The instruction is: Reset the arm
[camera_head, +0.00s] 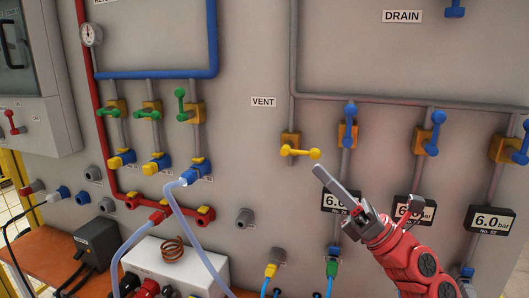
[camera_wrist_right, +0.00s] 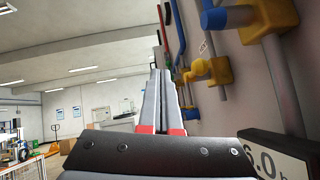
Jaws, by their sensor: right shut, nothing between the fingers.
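My right gripper (camera_head: 322,172) is in front of the panel, just below and to the right of the yellow vent valve handle (camera_head: 301,152). Its fingers are shut with nothing between them. The fingers point up and to the left, and their tips look apart from the handle. In the right wrist view the two closed fingers (camera_wrist_right: 160,105) run side by side along the panel, with the yellow valve (camera_wrist_right: 200,70) to their right. The vent handle lies about level, pointing right. My left gripper is not in the head view.
The panel (camera_head: 250,140) carries blue-handled valves (camera_head: 350,125) right of the vent, with 6.0 bar displays (camera_head: 490,220) below. Green-handled valves (camera_head: 182,105) sit at the left. Pale hoses (camera_head: 190,222) hang at lower left near a white box with a copper coil (camera_head: 174,250).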

